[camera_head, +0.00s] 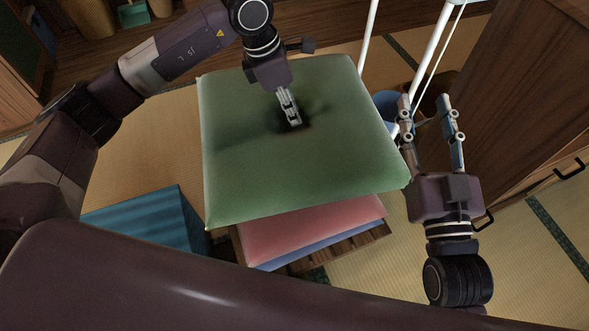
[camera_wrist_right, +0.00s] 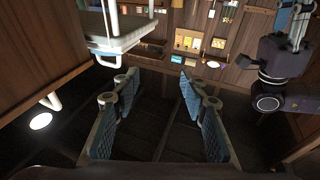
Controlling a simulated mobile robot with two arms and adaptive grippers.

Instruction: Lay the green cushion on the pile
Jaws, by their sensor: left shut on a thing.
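The green cushion (camera_head: 240,175) lies roughly flat in the head view. My left gripper (camera_head: 291,122) points down at its middle and is shut on its top fabric, which is dented there. Below the cushion is the pile: a pink cushion (camera_head: 318,228) over a blue one (camera_head: 325,250), on a slatted wooden stand (camera_head: 375,233). The green cushion covers most of the pile; I cannot tell whether they touch. My right gripper (camera_head: 427,103) is open and empty to the right of the green cushion; its spread fingers also show in the right wrist view (camera_wrist_right: 157,88).
A blue striped block (camera_head: 152,226) stands on the tatami left of the pile. A wooden cabinet (camera_head: 525,110) with dark handles rises at the right. White poles (camera_head: 430,55) and a blue round thing (camera_head: 385,101) are behind the cushion. Tatami is open at the lower right.

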